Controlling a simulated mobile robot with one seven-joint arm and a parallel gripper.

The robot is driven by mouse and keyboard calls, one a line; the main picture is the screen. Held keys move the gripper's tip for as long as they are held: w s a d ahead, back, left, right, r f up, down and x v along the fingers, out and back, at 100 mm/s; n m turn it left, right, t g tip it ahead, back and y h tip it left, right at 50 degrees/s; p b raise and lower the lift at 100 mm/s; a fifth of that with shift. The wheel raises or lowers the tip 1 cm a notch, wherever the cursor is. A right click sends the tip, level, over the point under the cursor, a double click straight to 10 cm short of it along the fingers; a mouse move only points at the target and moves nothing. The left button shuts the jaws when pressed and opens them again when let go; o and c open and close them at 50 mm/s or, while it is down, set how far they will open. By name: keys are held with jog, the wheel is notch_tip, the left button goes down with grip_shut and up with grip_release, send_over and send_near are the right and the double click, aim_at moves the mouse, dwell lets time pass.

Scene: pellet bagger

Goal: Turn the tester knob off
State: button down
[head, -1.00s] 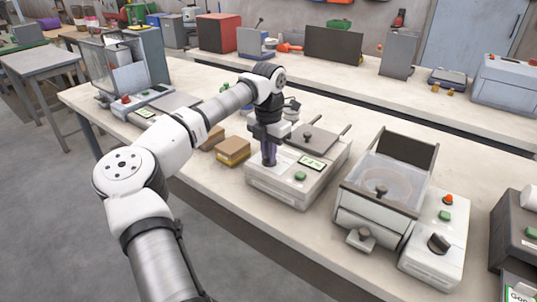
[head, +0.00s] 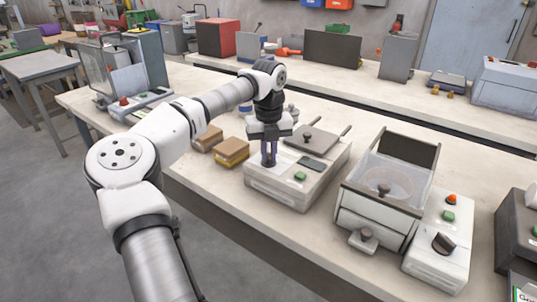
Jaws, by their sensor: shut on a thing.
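The tester (head: 270,190) is a low white box on the front bench, with a flat grey lid, a green button (head: 300,176) and a small display (head: 312,164) that is dark. My gripper (head: 268,160) points straight down over the left part of the tester's top. Its fingers are shut on the tester knob, which is mostly hidden between them, so I cannot read where its pointer stands.
Right of the tester stands a machine with an open clear-walled bin (head: 398,178). Beside it is a white control box (head: 430,262) with a black knob (head: 444,243). Small brown boxes (head: 231,152) lie left of the tester, near my arm.

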aim_at(270, 155)
jog(key=shift+n, duration=1.1)
jog(key=c, duration=1.5)
grip_release()
notch_tip(270, 155, up, 14)
jog(key=shift+f+b, duration=0.1)
jog(key=shift+b, duration=0.5)
jog(key=shift+d, duration=0.15)
